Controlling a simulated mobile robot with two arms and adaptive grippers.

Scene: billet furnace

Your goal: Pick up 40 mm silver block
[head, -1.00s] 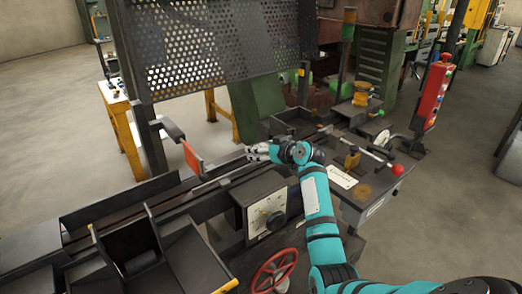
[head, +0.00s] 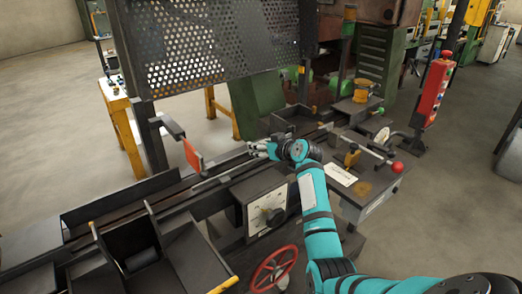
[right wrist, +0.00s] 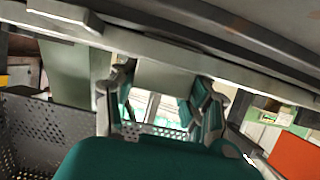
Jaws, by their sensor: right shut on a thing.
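My right gripper (head: 260,149) is over the dark rail of the machine, near its middle, with the arm reaching in from the lower right. In the right wrist view, the gripper's teal and grey fingers (right wrist: 163,95) stand on both sides of a plain grey block (right wrist: 165,78), and are shut on it. This looks like the silver block; its size cannot be read here. Its far side lies close to the dark rail in the picture, and I cannot tell whether they touch. In the head view the block is hidden or too small to tell. My left gripper is not in view.
The machine's dark rail (head: 130,205) runs beneath the hand. A perforated screen (head: 200,50) is behind. A red-knobbed lever (head: 397,167) and a red handwheel (head: 273,268) are near the arm. Open floor lies at the right.

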